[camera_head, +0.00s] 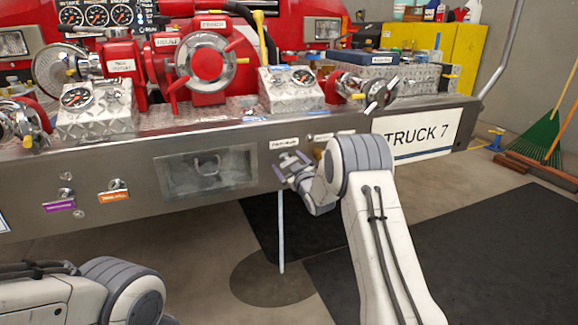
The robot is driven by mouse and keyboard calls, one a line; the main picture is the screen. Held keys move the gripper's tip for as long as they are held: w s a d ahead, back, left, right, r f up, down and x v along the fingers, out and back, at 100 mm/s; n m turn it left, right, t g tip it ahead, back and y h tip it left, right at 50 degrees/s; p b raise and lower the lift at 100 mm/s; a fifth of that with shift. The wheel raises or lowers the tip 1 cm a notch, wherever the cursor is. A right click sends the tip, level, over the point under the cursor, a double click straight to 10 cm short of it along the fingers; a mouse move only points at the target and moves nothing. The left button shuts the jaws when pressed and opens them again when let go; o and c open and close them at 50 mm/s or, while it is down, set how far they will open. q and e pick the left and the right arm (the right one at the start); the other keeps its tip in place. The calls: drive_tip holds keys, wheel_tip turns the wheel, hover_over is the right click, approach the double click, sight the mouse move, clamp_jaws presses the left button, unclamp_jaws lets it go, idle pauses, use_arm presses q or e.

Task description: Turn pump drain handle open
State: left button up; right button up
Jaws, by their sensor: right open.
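The pump drain handle cannot be made out clearly. Small white labels sit on the bumper's front face above my right gripper (290,165), one of them a label (284,143) too small to read surely. My right gripper is open at the bumper face just below this label, with its fingers around or beside a small fitting there. The gripper and wrist hide most of that fitting. A thin pale vertical strip (281,232), a water stream or a rod, runs from below the bumper to the floor. My left arm shows at the bottom left; its gripper is out of view.
The steel bumper (365,150) spans the view, with a TRUCK 7 sign (417,137). Purple-tagged (60,206) and orange-tagged (114,196) pulls sit at left. A red valve (205,66) and gauges stand on top. The floor mat (470,240) at right is clear.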

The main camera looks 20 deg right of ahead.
drive_tip(key=shift+w, duration=0.1)
drive_tip(key=c, duration=1.2)
drive_tip(key=n+b, duration=0.1)
drive_tip(key=n, duration=0.1)
drive_tip(key=n+b, duration=0.1)
drive_tip(key=n, duration=0.1)
drive_tip(key=n+b, duration=0.1)
drive_tip(key=n, duration=0.1)
drive_tip(key=shift+f+n, duration=0.25)
drive_tip(key=shift+n, duration=0.15)
drive_tip(key=n+b, duration=0.2)
drive_tip(key=n, duration=0.1)
drive_tip(key=shift+b, duration=0.3)
drive_tip(key=shift+a+n+b, duration=0.1)
drive_tip(key=shift+n+b, duration=0.8)
drive_tip(key=shift+n, duration=0.7)
